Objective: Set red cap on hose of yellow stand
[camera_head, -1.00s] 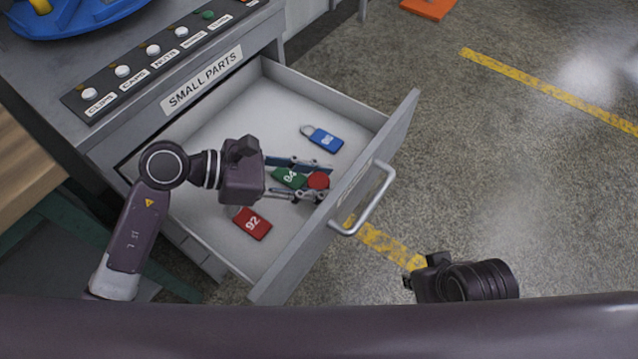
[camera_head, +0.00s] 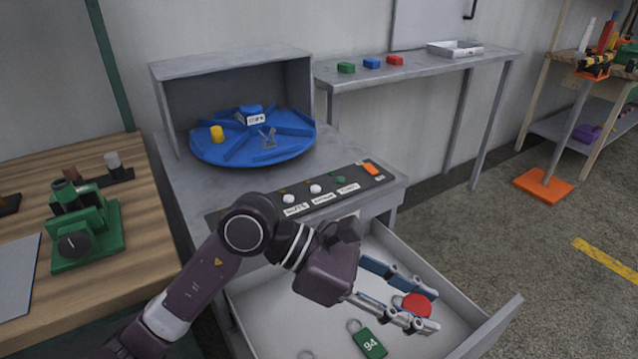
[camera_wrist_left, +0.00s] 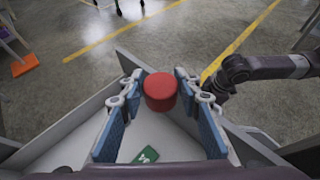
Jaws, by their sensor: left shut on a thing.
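The red cap (camera_head: 416,305) is a small round piece held between the fingers of my left gripper (camera_head: 412,300). In the left wrist view the red cap (camera_wrist_left: 160,91) sits between the blue finger pads near the fingertips. My left gripper is shut on it, over the open drawer (camera_head: 262,305). Part of my right arm (camera_wrist_left: 240,72) shows at the right of the left wrist view; its fingers cannot be made out there. My right gripper is outside the head view. No yellow stand or hose can be made out clearly.
A green tag (camera_head: 369,343) marked 94 lies in the drawer. A blue turntable (camera_head: 205,151) carries a yellow piece (camera_head: 217,133). A stand with an orange base (camera_head: 543,185) is at the far right. A wooden bench (camera_head: 140,228) is at left.

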